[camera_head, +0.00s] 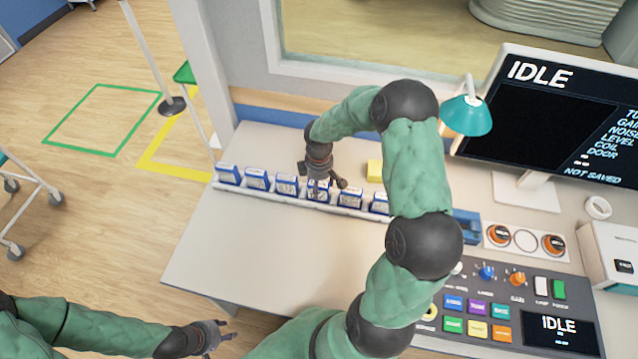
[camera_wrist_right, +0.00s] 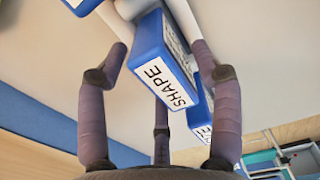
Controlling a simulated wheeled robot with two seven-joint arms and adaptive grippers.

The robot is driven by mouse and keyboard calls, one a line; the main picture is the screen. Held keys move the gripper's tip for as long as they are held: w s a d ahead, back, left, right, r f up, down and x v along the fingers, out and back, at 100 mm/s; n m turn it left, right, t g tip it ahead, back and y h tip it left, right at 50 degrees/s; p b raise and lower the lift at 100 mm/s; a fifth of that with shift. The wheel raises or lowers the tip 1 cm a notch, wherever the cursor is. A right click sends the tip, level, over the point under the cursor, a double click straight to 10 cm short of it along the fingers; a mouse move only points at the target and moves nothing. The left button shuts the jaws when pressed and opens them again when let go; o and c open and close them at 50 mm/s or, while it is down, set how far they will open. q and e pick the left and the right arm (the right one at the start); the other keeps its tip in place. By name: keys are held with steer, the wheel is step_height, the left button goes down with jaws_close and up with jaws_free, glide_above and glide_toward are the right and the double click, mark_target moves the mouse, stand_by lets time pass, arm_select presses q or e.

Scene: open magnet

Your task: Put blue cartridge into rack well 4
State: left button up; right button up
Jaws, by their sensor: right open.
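Several blue cartridges with white labels, such as one at the left end (camera_head: 228,174), stand in a row in the white rack (camera_head: 300,204) on the desk. My right gripper (camera_head: 323,186) is over the middle of the row, around one cartridge, and partly hides it. In the right wrist view this blue cartridge (camera_wrist_right: 158,62) reads "SHAPE" and lies between the spread fingers, with gaps visible at its sides. My left gripper (camera_head: 220,336) is low at the left, away from the rack, with its fingers apart and empty.
Neighbouring cartridges stand close on both sides of my right gripper. A yellow block (camera_head: 375,171) is behind the row. A teal lamp (camera_head: 466,115), a monitor (camera_head: 540,110) and a control panel (camera_head: 500,310) are at the right. The desk in front of the rack is clear.

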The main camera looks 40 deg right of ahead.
step_height(320, 180, up, 12)
steer(key=p, duration=0.3)
steer(key=shift+r, duration=0.2)
stand_by(0.4)
